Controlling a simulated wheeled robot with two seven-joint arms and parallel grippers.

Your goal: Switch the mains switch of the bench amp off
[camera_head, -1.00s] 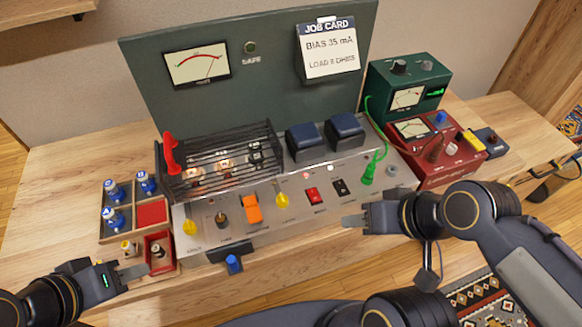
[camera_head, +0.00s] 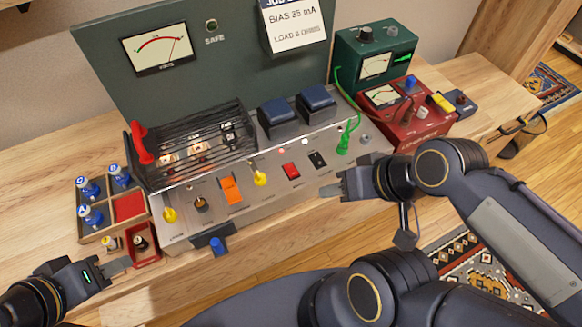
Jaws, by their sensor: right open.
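The bench amp has a silver front panel (camera_head: 330,172) and a tall green back panel (camera_head: 105,55). My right gripper (camera_head: 335,191) is open and empty, just in front of the panel's lower edge, below and right of the red rocker. My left gripper (camera_head: 121,266) is at the lower left, in front of a small red box; its opening does not show clearly.
Glowing tubes sit in a black cage (camera_head: 195,145) with a red handle (camera_head: 139,143). A green plug (camera_head: 343,143) stands right of the rockers. A wooden tray (camera_head: 88,228) with blue-capped parts is at left. A red meter box (camera_head: 408,125) is at right. The front bench strip is mostly clear.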

